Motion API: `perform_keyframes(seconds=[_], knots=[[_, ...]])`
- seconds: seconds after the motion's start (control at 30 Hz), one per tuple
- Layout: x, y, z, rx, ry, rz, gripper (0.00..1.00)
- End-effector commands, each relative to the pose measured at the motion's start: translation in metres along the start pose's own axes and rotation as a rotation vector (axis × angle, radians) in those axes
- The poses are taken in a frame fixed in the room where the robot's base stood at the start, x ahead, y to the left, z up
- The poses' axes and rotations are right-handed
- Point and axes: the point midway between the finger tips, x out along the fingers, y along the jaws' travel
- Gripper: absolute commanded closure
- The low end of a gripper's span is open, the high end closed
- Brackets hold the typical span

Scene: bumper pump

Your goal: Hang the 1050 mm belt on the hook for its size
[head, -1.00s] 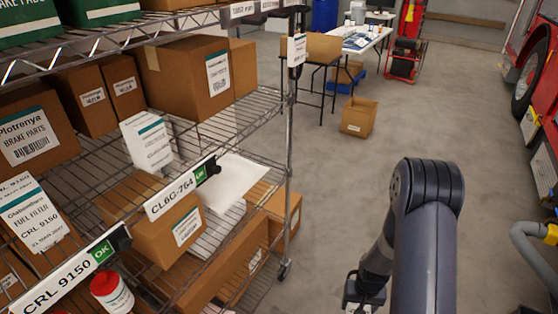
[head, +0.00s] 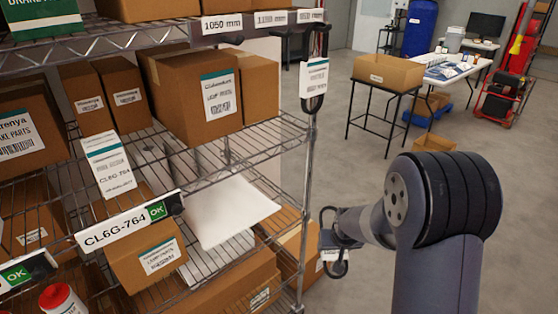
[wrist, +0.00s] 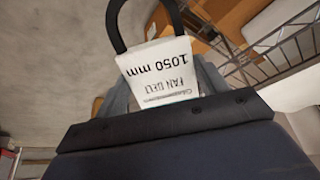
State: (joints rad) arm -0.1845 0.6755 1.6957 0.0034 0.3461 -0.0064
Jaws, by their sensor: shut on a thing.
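My gripper (head: 330,232) is shut on a black belt, at the right of the rack's corner post. In the wrist view the belt (wrist: 117,22) loops out beyond the fingers, with its white tag (wrist: 158,72) reading "FAN BELT 1050 mm" upside down. In the head view a small part of the belt (head: 337,270) hangs below the gripper. The 1050 mm label (head: 222,24) is on the upper shelf's edge, above and left of my gripper.
Two more size labels follow to the right, a middle one (head: 271,19) and an end one (head: 311,15). Another tagged belt (head: 313,104) hangs at the rack's corner. Boxes (head: 205,95) fill the wire shelves. Open floor (head: 345,175) lies right of the rack.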

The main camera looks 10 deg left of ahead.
Motion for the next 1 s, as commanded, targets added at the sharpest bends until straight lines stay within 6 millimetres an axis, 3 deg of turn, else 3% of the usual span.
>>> perform_keyframes(seconds=[0.03,0.2,0.4,0.5,0.7,1.0], knots=[[-0.018,-0.013,-0.019,-0.024,0.074,-0.012,0.58],[-0.086,-0.052,-0.068,-0.089,0.317,-0.058,0.58],[-0.182,-0.097,-0.106,-0.147,0.613,-0.135,0.58],[-0.225,-0.114,-0.114,-0.168,0.722,-0.170,0.58],[-0.285,-0.133,-0.119,-0.190,0.857,-0.221,0.58],[-0.387,-0.158,-0.108,-0.224,1.040,-0.308,0.58]])
